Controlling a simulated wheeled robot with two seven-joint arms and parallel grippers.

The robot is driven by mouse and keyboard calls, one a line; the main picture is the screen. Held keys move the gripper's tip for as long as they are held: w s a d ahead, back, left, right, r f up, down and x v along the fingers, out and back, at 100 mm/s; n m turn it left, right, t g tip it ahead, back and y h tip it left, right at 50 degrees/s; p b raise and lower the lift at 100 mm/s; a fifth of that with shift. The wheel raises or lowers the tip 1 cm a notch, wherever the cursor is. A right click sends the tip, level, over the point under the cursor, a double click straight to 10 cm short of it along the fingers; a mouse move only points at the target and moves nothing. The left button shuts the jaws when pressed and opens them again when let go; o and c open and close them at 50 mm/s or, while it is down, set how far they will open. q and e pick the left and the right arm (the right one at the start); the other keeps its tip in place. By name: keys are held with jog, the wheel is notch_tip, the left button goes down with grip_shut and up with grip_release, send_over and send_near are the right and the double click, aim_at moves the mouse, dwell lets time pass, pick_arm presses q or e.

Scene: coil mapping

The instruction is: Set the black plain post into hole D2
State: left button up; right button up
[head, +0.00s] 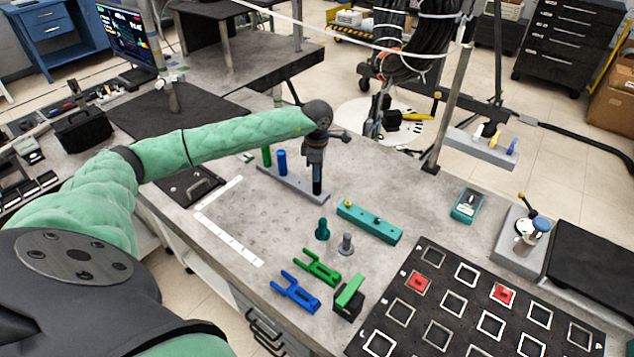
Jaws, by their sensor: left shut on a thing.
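The black plain post (317,185) is upright at the right end of a grey rack (297,184). My left gripper (316,166) comes down from above and is shut on the post's upper part. The post's lower end is at or just over the rack; I cannot tell whether it is still seated. A black board (395,335) with white-outlined squares lies at the lower right. Its edge letters are too small to read surely, so I cannot pick out hole D2. My right gripper is not in view.
A green post (266,156) and a blue post (282,162) stand in the rack. A teal block (370,222), a teal peg (322,229), a grey peg (346,244), a green fork (317,267) and a blue fork (295,291) lie between rack and board. Red pieces (418,282) occupy two squares.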

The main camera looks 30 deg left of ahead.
pick_arm(q)
jog(key=shift+r, duration=1.05)
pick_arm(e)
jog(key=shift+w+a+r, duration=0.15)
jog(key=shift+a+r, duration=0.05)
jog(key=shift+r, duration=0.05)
pick_arm(q)
jog(key=shift+r, duration=0.15)
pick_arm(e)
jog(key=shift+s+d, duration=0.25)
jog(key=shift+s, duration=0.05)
pick_arm(q)
jog(key=shift+r, duration=0.15)
jog(key=shift+r, duration=1.6)
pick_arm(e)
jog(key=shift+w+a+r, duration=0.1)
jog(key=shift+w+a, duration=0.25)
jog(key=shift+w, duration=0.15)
